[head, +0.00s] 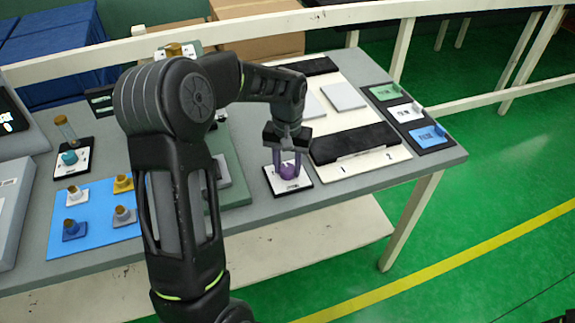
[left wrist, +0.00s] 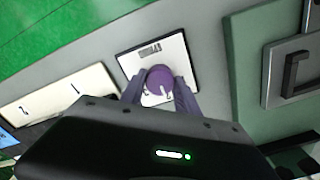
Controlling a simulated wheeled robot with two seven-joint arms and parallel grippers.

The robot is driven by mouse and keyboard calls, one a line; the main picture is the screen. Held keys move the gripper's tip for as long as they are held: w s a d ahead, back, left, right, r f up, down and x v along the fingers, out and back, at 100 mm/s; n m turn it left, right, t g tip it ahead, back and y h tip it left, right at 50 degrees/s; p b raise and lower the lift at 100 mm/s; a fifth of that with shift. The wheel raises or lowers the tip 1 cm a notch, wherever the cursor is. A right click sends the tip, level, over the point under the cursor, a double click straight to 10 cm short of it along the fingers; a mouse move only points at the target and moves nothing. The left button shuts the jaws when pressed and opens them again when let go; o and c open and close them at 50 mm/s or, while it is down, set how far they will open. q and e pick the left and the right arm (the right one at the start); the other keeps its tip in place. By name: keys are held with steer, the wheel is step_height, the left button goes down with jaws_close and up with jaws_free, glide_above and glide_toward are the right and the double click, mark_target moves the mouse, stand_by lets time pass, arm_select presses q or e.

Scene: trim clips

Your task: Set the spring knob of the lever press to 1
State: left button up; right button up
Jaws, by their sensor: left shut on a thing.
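A round purple knob (head: 288,171) sits on a white dial plate (head: 301,183) with a dark edge, near the front of the grey table. My left gripper (head: 287,161) points down over the plate and is shut on the knob, one finger on each side. In the left wrist view the knob (left wrist: 160,77) shows between the fingers (left wrist: 158,92), with a pale mark on its lower part. The plate (left wrist: 140,60) carries dark print, too small to read and partly hidden by the gripper. My right gripper is not in view.
Right of the plate is a pale board (head: 375,171) marked 1 and 2, with a black bar (head: 355,143). A green base (head: 234,188) stands left. Farther left are a teal knob (head: 69,157) and a blue mat (head: 95,238) with several small pegged pieces.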

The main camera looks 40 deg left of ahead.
arm_select(q)
jaws_close()
steer(key=shift+n, duration=0.3)
steer(key=n+b, duration=0.1)
steer(key=n, duration=0.2)
steer(key=n+b, duration=0.1)
steer(key=n, duration=0.2)
steer(key=shift+n, duration=2.7)
steer(key=o, duration=0.8)
jaws_free()
